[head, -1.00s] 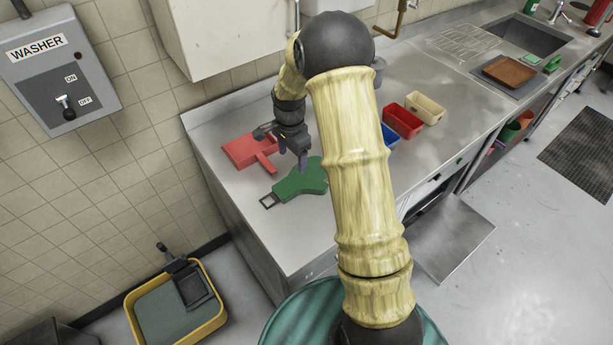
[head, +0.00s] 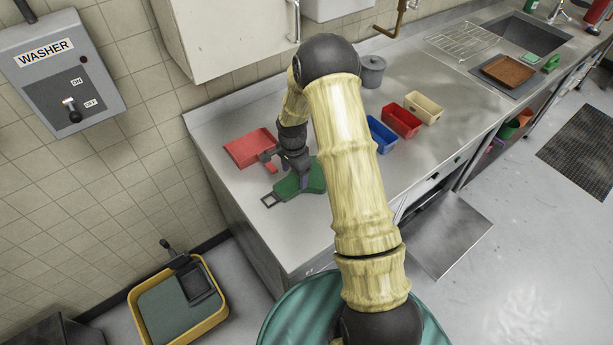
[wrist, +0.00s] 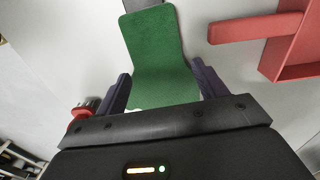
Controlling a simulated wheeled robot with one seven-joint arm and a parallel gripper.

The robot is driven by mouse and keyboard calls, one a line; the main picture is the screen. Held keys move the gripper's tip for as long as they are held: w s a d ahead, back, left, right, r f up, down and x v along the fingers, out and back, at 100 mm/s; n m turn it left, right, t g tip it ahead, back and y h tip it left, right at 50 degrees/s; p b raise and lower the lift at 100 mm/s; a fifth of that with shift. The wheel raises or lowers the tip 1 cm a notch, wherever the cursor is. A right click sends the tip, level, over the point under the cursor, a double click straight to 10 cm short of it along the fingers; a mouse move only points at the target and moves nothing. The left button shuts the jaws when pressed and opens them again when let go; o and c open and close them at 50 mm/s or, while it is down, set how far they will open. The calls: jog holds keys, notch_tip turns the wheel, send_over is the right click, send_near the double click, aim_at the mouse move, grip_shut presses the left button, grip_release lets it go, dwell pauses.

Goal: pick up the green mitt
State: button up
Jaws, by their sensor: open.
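The green mitt (head: 312,176) lies flat on the steel counter in the head view, with a grey loop or tab at its left end. My gripper (head: 303,184) is down at the mitt, partly in front of it. In the wrist view the mitt (wrist: 158,55) runs between my two dark fingers, and my gripper (wrist: 163,92) is open with a finger on each side of it. I cannot tell whether the fingers touch the mitt. Its near end is hidden behind the gripper body.
A red dustpan-like tray (head: 247,148) lies just behind and left of the mitt; its handle (wrist: 240,28) is close to the right finger. Blue (head: 381,134), red (head: 402,121) and cream (head: 424,107) bins stand to the right. A grey pot (head: 372,72) stands behind.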

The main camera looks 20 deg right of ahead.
aim_at(295, 180)
jog(key=shift+d+f+p, duration=0.1)
jog(key=shift+f+p, duration=0.5)
jog(key=shift+f, duration=1.2)
jog(key=c, duration=0.8)
